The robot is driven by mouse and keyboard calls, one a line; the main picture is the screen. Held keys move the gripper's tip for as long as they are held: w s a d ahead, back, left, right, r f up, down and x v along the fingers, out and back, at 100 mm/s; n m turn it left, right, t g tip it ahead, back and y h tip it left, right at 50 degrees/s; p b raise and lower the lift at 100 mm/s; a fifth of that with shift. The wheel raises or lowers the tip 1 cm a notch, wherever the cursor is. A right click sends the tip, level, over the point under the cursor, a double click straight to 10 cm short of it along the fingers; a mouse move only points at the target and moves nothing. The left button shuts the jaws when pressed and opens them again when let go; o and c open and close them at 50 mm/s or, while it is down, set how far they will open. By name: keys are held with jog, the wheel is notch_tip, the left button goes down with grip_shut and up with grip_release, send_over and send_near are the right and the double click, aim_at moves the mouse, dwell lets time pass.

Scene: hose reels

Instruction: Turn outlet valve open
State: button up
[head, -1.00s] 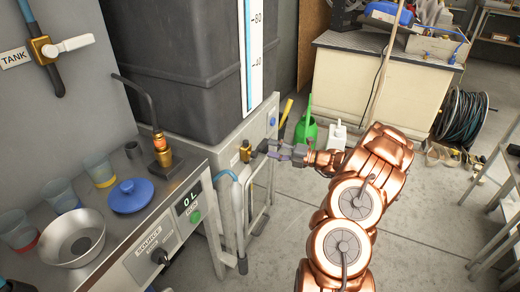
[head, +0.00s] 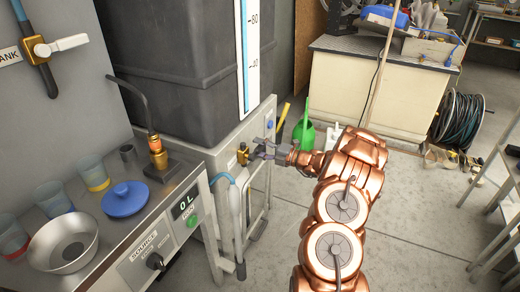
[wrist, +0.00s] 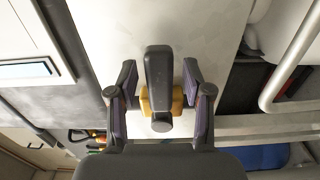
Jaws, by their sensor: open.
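The outlet valve has a brass body (head: 243,155) on the front of the grey stand under the dark tank. Its dark handle shows in the wrist view (wrist: 158,80), upright in the picture, with the yellow brass body behind it. My gripper (head: 263,150) is at the valve in the head view. In the wrist view its two fingers (wrist: 159,72) are open, one on each side of the handle. Gaps show between the fingers and the handle. In the head view the fingers partly hide the handle.
A steel counter (head: 165,222) with cups, a bowl (head: 62,242) and a blue lid (head: 127,199) is at left. Blue hose and grey pipes (head: 228,215) stand below the valve. A green watering can (head: 304,133) is behind my gripper.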

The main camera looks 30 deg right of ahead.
grip_shut()
dwell(0.4)
